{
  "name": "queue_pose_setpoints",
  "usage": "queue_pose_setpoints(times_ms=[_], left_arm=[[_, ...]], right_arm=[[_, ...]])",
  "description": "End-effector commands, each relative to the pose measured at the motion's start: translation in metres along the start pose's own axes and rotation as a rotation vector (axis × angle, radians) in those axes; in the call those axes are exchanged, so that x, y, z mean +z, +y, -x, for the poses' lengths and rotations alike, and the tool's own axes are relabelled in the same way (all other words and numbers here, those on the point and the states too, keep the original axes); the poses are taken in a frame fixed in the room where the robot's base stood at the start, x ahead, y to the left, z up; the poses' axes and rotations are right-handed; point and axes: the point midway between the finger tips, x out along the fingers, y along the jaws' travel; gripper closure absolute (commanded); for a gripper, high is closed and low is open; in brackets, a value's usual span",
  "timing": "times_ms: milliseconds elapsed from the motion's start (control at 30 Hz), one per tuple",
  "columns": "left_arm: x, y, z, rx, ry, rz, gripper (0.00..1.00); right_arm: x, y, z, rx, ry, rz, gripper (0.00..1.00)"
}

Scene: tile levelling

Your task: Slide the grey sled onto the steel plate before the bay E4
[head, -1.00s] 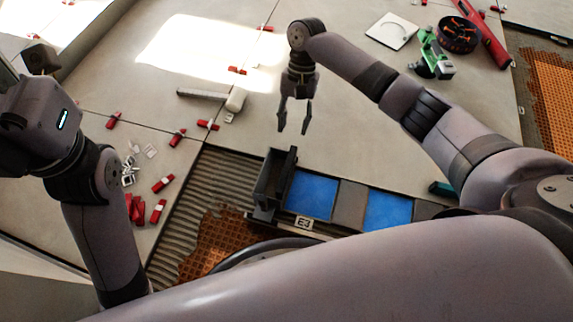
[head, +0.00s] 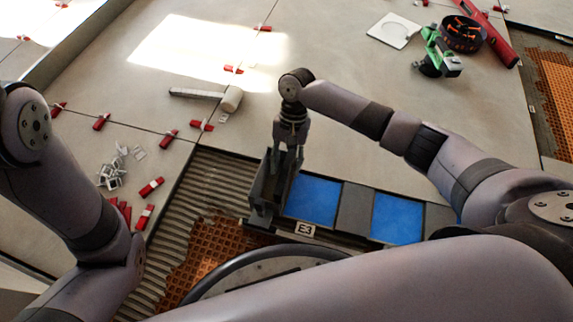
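The dark grey sled (head: 262,205) stands at the left end of a low strip in the head view, with a tall upright part. A plate marked E3 (head: 305,229) is in front of it. To its right lie a blue panel (head: 313,200), a grey steel plate (head: 354,208) and another blue panel (head: 398,218). No E4 label shows. My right gripper (head: 287,160) points down at the top of the sled's upright part, its fingers apart. I cannot tell whether they touch it. My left gripper is out of view.
A white-headed mallet (head: 230,98), red wedges (head: 151,188) and white clips (head: 111,174) lie on the tiles at left. A green tool (head: 438,55) and a dark round tub (head: 462,34) are at upper right. The middle tiles are clear.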

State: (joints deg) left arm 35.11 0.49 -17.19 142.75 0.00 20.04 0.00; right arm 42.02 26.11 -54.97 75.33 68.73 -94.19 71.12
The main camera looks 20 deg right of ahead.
Motion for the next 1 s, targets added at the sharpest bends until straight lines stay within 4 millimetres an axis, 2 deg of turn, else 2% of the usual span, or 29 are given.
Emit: queue_pose_setpoints(times_ms=[233, 800, 1000], left_arm=[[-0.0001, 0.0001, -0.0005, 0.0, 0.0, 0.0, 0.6], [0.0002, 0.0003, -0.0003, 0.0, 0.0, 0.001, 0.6], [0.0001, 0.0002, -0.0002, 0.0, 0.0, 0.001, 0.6]], right_arm=[[0.0001, 0.0001, -0.0002, 0.0, 0.0, 0.0, 0.62], [-0.0001, 0.0001, -0.0001, 0.0, 0.0, 0.0, 1.0], [-0.0001, 0.0002, 0.0, 0.0, 0.0, 0.0, 1.0]])
